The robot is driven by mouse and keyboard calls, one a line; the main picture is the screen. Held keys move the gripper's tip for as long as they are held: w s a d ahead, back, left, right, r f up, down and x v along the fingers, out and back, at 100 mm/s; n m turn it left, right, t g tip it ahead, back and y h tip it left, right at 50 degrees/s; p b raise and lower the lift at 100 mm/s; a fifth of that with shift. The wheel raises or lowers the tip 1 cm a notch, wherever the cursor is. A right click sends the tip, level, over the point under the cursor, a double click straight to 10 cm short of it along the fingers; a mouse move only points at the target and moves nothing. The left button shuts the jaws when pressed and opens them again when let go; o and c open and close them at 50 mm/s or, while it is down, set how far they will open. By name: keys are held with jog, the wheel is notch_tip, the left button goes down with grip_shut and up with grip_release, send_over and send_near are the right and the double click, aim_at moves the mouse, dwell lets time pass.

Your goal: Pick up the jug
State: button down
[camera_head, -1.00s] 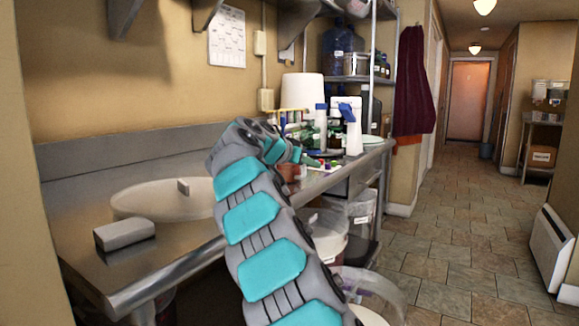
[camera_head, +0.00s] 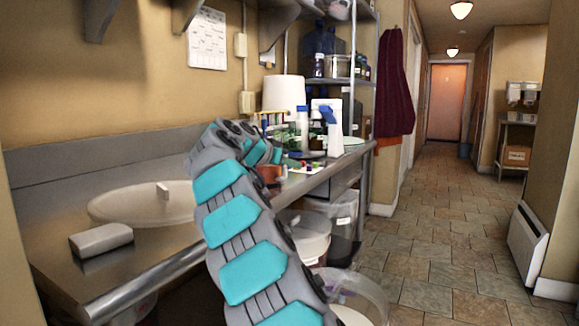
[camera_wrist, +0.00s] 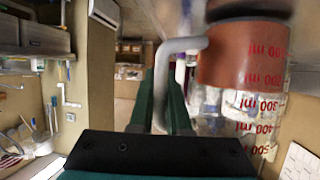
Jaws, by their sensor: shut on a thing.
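The jug (camera_wrist: 243,55) is clear, with red volume marks and red-brown liquid inside. It fills the upper right of the wrist view, which looks upside down. Its pale grey handle (camera_wrist: 180,45) lies at my gripper (camera_wrist: 168,80), whose dark green fingers are shut on it. In the head view a red-brown patch beside the end of my arm, over the counter, looks like the jug (camera_head: 269,173). My gripper is hidden behind my arm there. I cannot tell whether the jug touches the counter.
The steel counter (camera_head: 60,240) holds a large round pale lid (camera_head: 125,204), a white block (camera_head: 101,240), spray bottles (camera_head: 331,135) and a white cylinder (camera_head: 284,95). Lidded buckets (camera_head: 306,240) stand below its right end. A tiled floor (camera_head: 430,240) lies open to the right, with a white heater (camera_head: 526,248).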

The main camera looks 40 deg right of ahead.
jog(key=shift+r, duration=1.4)
jog(key=shift+s+r, duration=0.1)
jog(key=shift+r, duration=0.1)
jog(key=s+a+b, duration=0.1)
jog(key=s+a, duration=0.2)
jog(key=s, duration=0.4)
jog(key=s+a+r+b, duration=0.1)
jog(key=s+a+b, duration=0.1)
jog(key=s+a, duration=0.2)
jog(key=shift+s+a+r, duration=0.15)
jog(key=shift+s+r, duration=0.1)
jog(key=shift+s, duration=1.2)
jog(key=shift+s, duration=0.1)
jog(key=c, duration=1.4)
grip_release()
grip_shut()
